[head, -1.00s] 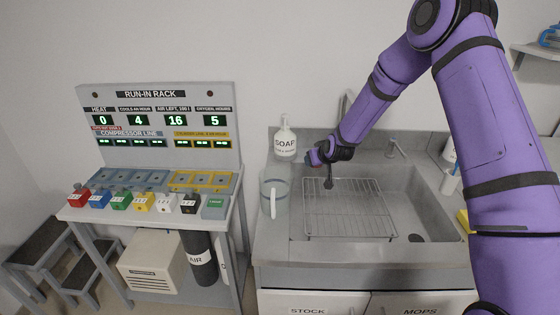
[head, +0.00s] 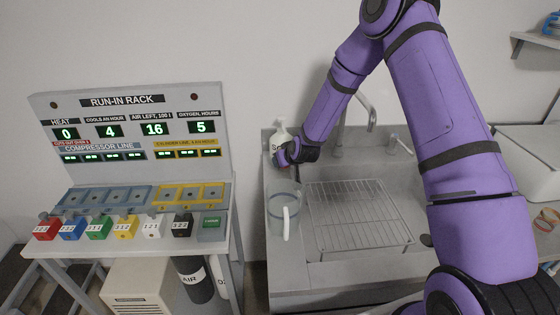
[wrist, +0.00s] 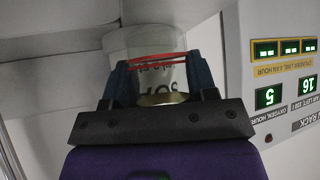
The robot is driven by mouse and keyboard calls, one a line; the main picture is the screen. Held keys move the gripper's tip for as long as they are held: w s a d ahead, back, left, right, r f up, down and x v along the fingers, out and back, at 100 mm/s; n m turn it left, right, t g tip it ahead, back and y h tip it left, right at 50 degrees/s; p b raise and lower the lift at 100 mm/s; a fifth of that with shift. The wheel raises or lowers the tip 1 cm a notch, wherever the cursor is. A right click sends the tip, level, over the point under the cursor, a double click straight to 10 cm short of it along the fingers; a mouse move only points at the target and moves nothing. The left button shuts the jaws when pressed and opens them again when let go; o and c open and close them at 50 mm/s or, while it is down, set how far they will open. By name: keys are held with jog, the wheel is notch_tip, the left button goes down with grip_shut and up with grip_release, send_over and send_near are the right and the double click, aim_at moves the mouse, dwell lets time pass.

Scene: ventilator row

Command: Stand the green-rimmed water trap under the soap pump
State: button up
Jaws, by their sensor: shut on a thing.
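The white soap pump (head: 280,133) stands at the back left corner of the sink counter, partly covered by my gripper (head: 281,162). In the wrist view my gripper (wrist: 157,75) is shut on a small clear thing with a thin red-looking rim (wrist: 155,58) between its fingertips. A gold disc (wrist: 176,98) shows close to the fingers. The soap pump's label (wrist: 158,88) shows upside down behind or through the clear thing; I cannot tell whether they touch.
A clear jug (head: 284,222) with a white handle stands on the counter just in front of the soap pump. A wire rack (head: 358,215) lies in the sink at right. The run-in rack (head: 135,130) with coloured blocks stands at left.

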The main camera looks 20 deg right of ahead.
jog(key=shift+f, duration=0.8)
jog(key=shift+f, duration=0.2)
jog(key=o, duration=1)
jog(key=shift+r, duration=0.1)
jog(key=shift+r, duration=0.25)
jog(key=v, duration=1.2)
jog(key=shift+f, duration=0.1)
